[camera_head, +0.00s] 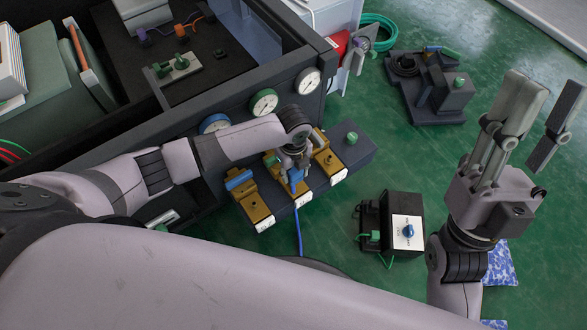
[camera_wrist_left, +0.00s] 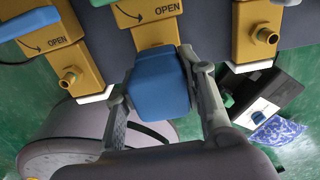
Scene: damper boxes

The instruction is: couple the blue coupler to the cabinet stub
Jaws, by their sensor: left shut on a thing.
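My left gripper (camera_head: 293,168) is shut on the blue coupler (camera_wrist_left: 160,85), one finger on each side of it. In the head view the blue coupler (camera_head: 297,187) sits in front of the middle brass block (camera_head: 270,160), with a blue hose (camera_head: 299,232) hanging from it. In the left wrist view it lines up with the middle block (camera_wrist_left: 155,32), marked OPEN. That block's stub is hidden behind the coupler, so I cannot tell whether they are joined. My right gripper (camera_head: 553,92) is open and empty, raised at the right.
Brass blocks with bare stubs (camera_wrist_left: 70,78) (camera_wrist_left: 253,72) flank the middle one. Gauges (camera_head: 263,103) line the cabinet edge above. A black box with a blue knob (camera_head: 407,232) stands on the green floor. Another dark unit (camera_head: 430,90) is at the back right; floor between is clear.

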